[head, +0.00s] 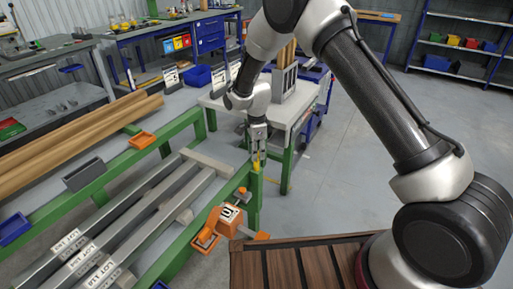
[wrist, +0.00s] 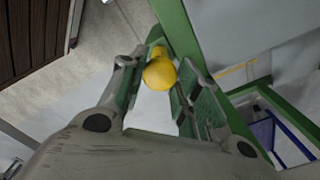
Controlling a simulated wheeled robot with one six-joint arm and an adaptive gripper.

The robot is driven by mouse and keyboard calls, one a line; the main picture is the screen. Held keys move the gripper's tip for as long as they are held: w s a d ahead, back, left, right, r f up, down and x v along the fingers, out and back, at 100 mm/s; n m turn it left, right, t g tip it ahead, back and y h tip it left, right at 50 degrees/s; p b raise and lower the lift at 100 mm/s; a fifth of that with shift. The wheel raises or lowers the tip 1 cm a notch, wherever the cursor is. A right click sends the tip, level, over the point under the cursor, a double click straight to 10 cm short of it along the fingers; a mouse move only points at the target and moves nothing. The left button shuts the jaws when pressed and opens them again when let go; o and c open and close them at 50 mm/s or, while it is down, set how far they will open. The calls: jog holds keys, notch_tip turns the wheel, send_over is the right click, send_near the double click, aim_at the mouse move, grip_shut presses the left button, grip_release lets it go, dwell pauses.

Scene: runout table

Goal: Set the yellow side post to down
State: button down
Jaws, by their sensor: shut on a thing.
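My gripper (head: 257,150) points down and is shut on the post from above. In the wrist view the gripper (wrist: 155,85) has one finger on each side of the yellow top. The post's lower part is largely hidden by the fingers and the table's frame.
Long grey bars (head: 130,225) with labels lie on the runout table. An orange device (head: 216,224) with a white marked top sits near the table's front edge. A white bench (head: 285,108) stands behind my gripper. Open grey floor (head: 345,150) lies to the right.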

jog(key=shift+f, duration=0.2)
jog(key=c, duration=1)
grip_release()
jog(key=shift+c, duration=0.2)
notch_tip(320, 180, up, 12)
